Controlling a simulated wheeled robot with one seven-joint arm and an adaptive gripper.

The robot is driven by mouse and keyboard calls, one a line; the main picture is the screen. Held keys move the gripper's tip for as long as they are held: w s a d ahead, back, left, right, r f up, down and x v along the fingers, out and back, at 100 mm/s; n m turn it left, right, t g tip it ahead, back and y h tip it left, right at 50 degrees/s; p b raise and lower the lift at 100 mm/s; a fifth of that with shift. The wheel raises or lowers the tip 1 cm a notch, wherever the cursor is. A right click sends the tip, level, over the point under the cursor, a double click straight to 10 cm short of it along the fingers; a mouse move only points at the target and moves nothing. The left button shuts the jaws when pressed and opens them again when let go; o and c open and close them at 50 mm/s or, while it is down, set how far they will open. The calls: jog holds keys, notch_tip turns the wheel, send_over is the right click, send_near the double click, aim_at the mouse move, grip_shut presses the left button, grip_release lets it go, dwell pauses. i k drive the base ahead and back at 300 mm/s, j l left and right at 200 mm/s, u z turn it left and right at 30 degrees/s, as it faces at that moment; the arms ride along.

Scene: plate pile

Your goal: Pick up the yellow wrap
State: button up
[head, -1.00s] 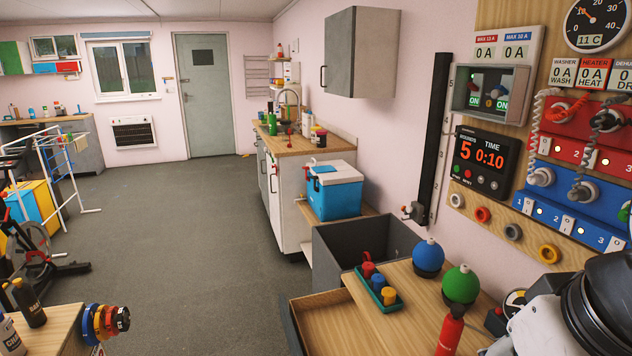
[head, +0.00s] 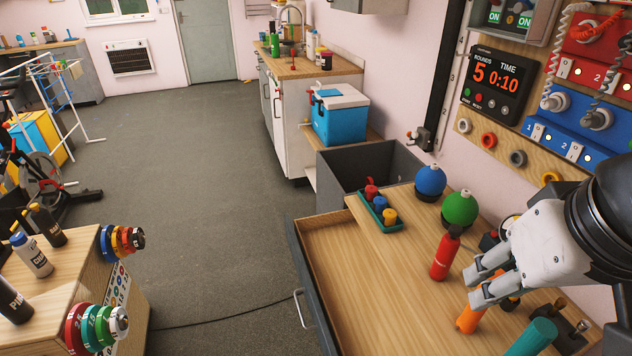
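The yellow wrap (head: 389,217), a small upright roll, stands at the near end of a green tray (head: 366,214) on the wooden worktop. A blue roll (head: 380,204) and a red roll (head: 371,192) stand behind it in the same tray. My gripper (head: 473,290) is at the lower right of the head view, over the worktop, to the right of and nearer than the tray. Its two pale fingers appear parted, with nothing seen between them. It is clear of the yellow wrap. Part of the worktop is hidden behind the gripper.
A red extinguisher-shaped bottle (head: 444,254) stands between the tray and my gripper. Blue (head: 430,180) and green (head: 460,209) balls sit right of the tray. An orange object (head: 469,319) and a teal cylinder (head: 534,338) are near the gripper. Worktop left of the bottle is clear.

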aim_at(389, 215)
jog(key=j+z, duration=0.25)
jog(key=j, duration=1.3)
jog(key=i+j+z, duration=0.1)
jog(key=i+j, duration=0.15)
jog(key=i+j+z, duration=0.15)
jog(key=j, duration=0.2)
jog(key=i+j+z, duration=0.1)
jog(key=i+j, duration=0.45)
jog(key=i+z, duration=0.05)
jog(key=i, duration=0.05)
